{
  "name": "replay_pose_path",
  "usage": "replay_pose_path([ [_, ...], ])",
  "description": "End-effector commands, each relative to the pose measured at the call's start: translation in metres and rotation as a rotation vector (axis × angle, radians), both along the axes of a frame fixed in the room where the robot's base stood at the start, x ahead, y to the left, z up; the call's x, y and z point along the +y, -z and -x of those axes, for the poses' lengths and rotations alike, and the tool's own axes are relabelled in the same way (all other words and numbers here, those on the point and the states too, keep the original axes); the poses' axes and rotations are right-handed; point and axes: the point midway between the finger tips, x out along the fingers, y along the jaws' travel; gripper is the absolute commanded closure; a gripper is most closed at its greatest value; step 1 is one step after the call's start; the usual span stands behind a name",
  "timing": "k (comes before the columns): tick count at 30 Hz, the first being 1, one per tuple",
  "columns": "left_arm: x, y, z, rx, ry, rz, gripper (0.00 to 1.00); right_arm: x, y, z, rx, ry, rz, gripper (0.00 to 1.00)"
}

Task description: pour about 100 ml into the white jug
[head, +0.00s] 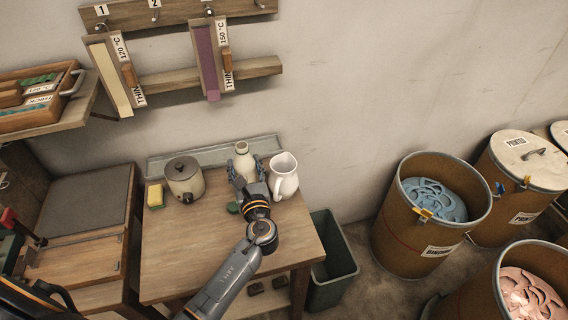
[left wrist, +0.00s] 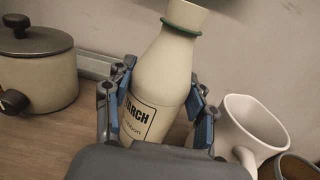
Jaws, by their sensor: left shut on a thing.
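My left gripper (head: 247,181) is shut on a cream bottle (head: 245,163) at the back of the wooden table. In the left wrist view its fingers (left wrist: 160,105) press both sides of the bottle (left wrist: 160,75), whose label reads partly "ARCH" and whose neck has a green ring. The bottle looks close to upright in the head view; whether it touches the table is hidden. The white jug (head: 284,177) stands upright just right of the bottle, apart from it; it also shows in the left wrist view (left wrist: 250,125). Its contents are not visible. My right gripper is not in view.
A lidded pot (head: 185,180) and a yellow sponge-like block (head: 155,196) stand left of the bottle. A small green piece (head: 233,208) lies near the gripper. A green bin (head: 331,262) stands right of the table (head: 185,250). The table's front left is clear.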

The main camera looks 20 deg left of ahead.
Motion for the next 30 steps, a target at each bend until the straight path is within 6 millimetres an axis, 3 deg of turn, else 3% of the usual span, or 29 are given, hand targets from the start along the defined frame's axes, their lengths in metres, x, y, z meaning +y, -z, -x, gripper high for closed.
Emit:
replay_pose_path([
  [14, -0.005, -0.003, -0.001, 0.057, -0.001, -0.172, 0.89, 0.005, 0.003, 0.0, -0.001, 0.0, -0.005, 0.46],
  [16, -0.006, -0.023, -0.002, 0.068, 0.0, -0.209, 0.89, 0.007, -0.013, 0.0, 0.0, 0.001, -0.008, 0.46],
  [23, -0.01, -0.054, -0.003, 0.108, 0.0, -0.324, 0.89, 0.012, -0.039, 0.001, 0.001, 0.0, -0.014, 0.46],
  [30, -0.017, -0.057, -0.006, 0.173, 0.0, -0.506, 0.89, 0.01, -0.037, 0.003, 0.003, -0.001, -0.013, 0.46],
])
